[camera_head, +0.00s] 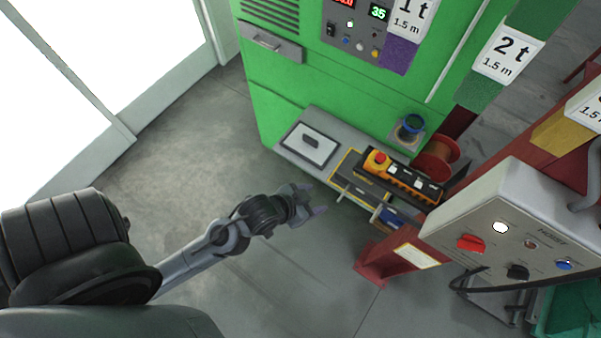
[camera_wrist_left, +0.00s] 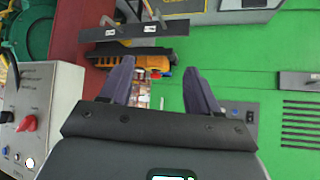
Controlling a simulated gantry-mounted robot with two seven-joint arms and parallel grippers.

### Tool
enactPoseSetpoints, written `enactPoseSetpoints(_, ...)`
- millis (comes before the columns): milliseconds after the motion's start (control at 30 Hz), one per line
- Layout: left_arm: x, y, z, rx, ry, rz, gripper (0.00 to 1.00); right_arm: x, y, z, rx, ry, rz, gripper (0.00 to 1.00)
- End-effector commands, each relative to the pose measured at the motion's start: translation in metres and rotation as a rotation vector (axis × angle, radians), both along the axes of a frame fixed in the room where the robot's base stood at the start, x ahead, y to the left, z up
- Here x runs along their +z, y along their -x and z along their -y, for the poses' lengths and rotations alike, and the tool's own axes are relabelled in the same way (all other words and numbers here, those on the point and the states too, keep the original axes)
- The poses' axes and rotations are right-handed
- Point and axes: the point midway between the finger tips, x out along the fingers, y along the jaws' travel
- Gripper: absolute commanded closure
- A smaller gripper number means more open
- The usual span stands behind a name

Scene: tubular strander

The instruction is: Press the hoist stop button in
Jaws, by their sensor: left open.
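A yellow pendant (camera_head: 400,178) with a red mushroom button (camera_head: 377,159) at one end lies on the grey shelf of the green machine. The pendant (camera_wrist_left: 153,63) also shows in the left wrist view, beyond and between my fingers. A grey box (camera_head: 510,215) marked HOIST stands at the right, with a red knob (camera_head: 471,243), a black knob, a white lamp and a blue button. My left gripper (camera_head: 308,201) is open and empty, left of the pendant and apart from it. In the left wrist view its fingers (camera_wrist_left: 160,85) are spread. My right gripper is not in view.
The green machine (camera_head: 290,75) stands behind, with a control panel (camera_head: 355,30) at its top. A tablet-like plate (camera_head: 311,143) lies on the shelf. A red spool (camera_head: 437,157) and red frame post (camera_head: 398,255) are near the pendant. The floor around my left arm is clear.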

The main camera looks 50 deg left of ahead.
Motion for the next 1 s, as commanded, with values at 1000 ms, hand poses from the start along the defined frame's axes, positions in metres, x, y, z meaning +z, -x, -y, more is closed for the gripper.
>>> enactPoseSetpoints(1000, 0.005, 0.038, -0.004, -0.01, -0.027, -0.208, 0.39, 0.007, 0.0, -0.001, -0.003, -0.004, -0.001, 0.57)
